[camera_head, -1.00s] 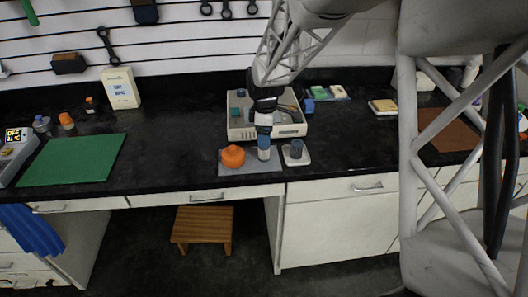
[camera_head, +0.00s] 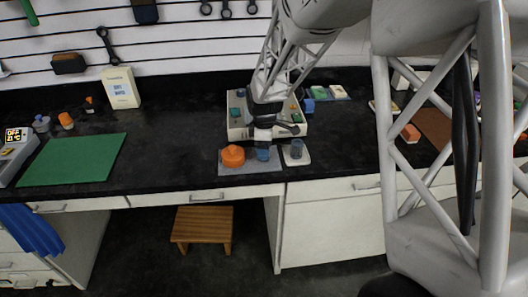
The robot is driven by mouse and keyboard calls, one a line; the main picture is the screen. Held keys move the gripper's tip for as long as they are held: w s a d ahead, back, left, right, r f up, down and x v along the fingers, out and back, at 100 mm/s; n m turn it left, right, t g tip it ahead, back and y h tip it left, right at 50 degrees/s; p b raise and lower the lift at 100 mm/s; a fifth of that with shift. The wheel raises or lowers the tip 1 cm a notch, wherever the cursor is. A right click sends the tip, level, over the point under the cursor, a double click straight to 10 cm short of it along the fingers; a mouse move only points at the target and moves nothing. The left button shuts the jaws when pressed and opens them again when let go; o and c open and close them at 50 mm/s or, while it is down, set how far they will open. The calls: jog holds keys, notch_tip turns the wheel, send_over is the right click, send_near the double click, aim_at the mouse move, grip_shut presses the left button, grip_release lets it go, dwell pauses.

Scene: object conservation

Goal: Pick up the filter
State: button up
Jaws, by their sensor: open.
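My gripper (camera_head: 263,145) is open and points down over the grey mat (camera_head: 236,171) on the black counter. Its fingertips are at or just above a small blue cylinder (camera_head: 263,154) on the mat; I cannot tell whether they touch it. An orange rounded container (camera_head: 233,156) stands on the mat to the left. A dark blue-grey cylinder (camera_head: 296,149) stands on a small white plate (camera_head: 298,162) to the right. No label shows which item is the filter. My gripper partly hides the blue cylinder.
A white device (camera_head: 236,130) stands behind my gripper. A green mat (camera_head: 73,160) and a small instrument with a display (camera_head: 16,148) lie at the left. The counter between the green and grey mats is clear. An orange block (camera_head: 410,133) shows behind my arm at the right.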

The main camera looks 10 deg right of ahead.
jog(key=shift+f, duration=1)
jog(key=shift+c, duration=0.5)
jog(key=c, duration=0.9)
jog(key=shift+r, duration=0.1)
jog(key=shift+r, duration=0.45)
notch_tip(320, 180, up, 3)
jog(key=shift+s+f, duration=0.15)
jog(key=s, duration=0.5)
jog(key=s+d, duration=0.1)
jog(key=s, duration=0.4)
jog(key=s+d+r, duration=0.1)
jog(key=s, duration=0.4)
jog(key=shift+s+d+r, duration=0.1)
jog(key=shift+s, duration=0.2)
